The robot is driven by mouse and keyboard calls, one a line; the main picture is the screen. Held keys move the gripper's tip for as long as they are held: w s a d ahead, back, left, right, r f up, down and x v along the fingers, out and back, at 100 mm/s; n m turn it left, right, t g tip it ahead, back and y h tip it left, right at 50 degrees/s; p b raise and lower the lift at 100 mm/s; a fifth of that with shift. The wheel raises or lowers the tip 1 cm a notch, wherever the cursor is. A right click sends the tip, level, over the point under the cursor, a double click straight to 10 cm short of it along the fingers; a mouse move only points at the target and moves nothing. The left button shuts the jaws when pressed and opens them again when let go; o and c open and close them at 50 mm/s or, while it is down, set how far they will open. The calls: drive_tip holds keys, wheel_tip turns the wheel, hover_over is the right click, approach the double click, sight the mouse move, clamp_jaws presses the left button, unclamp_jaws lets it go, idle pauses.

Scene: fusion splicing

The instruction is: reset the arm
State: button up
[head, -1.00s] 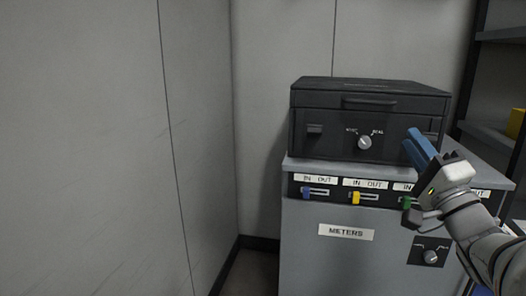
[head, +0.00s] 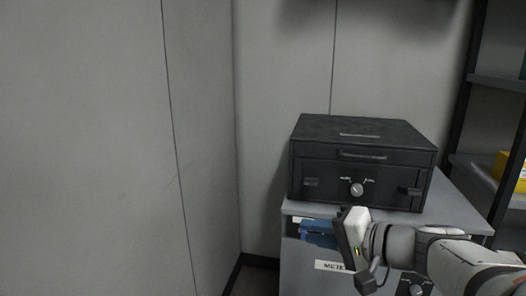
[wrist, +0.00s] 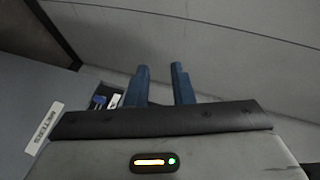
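My gripper (head: 318,233) is in front of the grey cabinet, at the height of its slider panel. Its blue fingers point left in the head view. In the wrist view the two blue fingers (wrist: 160,88) stand apart with a gap between them, and nothing is held. My arm comes in from the lower right and hides most of the slider panel and part of the METERS label.
A black case (head: 360,160) with a knob sits on the grey cabinet (head: 462,210). The METERS label (wrist: 44,128) and a blue slider (wrist: 98,102) show in the wrist view. A shelf with a yellow box (head: 510,172) stands right. The left wall side is free.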

drive_tip(key=s+r+n+g+h+p, duration=0.45)
drive_tip(key=s+g+h+p, duration=0.4)
drive_tip(key=p, duration=0.65)
drive_tip(key=s+d+r+n+t+h+p, duration=0.1)
drive_tip(key=s+d+r+h+p, duration=0.1)
drive_tip(key=d+r+p, duration=0.3)
drive_tip(key=shift+s+p, duration=0.2)
drive_tip(key=shift+p, duration=0.45)
drive_tip(key=shift+a+n+t+h, duration=0.1)
drive_tip(key=shift+n+t+h, duration=0.15)
